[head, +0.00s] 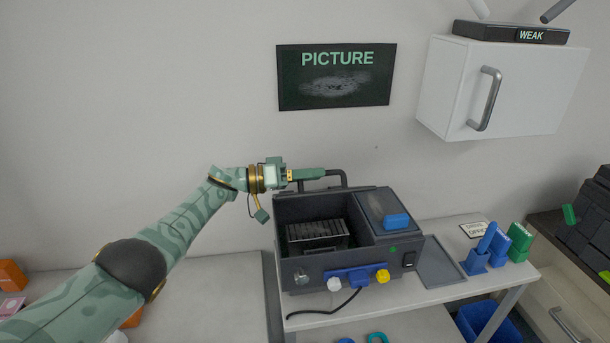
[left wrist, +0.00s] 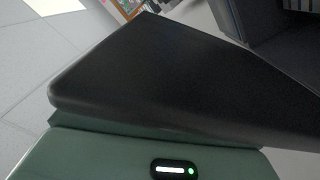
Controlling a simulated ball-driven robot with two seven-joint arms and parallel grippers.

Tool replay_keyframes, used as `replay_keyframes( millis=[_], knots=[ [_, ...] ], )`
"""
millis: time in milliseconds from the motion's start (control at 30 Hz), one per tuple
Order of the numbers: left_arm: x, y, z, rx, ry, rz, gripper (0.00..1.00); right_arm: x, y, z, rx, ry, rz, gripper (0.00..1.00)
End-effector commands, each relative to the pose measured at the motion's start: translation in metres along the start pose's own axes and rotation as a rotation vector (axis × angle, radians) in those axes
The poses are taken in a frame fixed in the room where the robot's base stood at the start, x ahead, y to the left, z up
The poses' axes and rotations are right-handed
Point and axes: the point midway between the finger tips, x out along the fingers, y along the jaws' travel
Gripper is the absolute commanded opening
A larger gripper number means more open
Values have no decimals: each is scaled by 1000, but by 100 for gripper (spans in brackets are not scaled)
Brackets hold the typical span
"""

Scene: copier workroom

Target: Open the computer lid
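The computer (head: 345,265) is a dark grey box on the light table. Its left compartment is uncovered and shows a finned block (head: 317,235) inside. A dark bar-shaped handle (head: 345,177) stands at its back edge. My left gripper (head: 312,174) is level above the back left of the box, its green fingers pointing right beside the handle. Contact and finger gap are unclear. In the left wrist view a dark flat panel (left wrist: 170,85) fills the middle, close against my green gripper; I cannot tell whether it is the lid. My right gripper is not in view.
The box's right part bears a blue block (head: 396,221); white and yellow knobs (head: 382,276) are on its front. Blue and green holders (head: 519,243) stand at right. A white wall cabinet (head: 500,88) hangs above right. The table left of the box is mostly clear.

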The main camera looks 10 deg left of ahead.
Motion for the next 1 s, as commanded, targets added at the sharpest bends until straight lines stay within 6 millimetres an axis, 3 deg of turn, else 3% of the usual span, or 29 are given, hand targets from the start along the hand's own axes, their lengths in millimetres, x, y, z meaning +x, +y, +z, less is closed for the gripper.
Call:
replay_keyframes(
  millis=[167,500,700,1000],
  knots=[
    [-17,1,-2,1,1,-4,34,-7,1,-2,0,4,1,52],
    [-106,0,0,0,-1,-5,34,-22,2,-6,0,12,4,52],
    [-146,-2,1,0,-1,-4,34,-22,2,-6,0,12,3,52],
    [-164,-1,1,-2,0,-1,34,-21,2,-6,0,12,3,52]
  ],
)
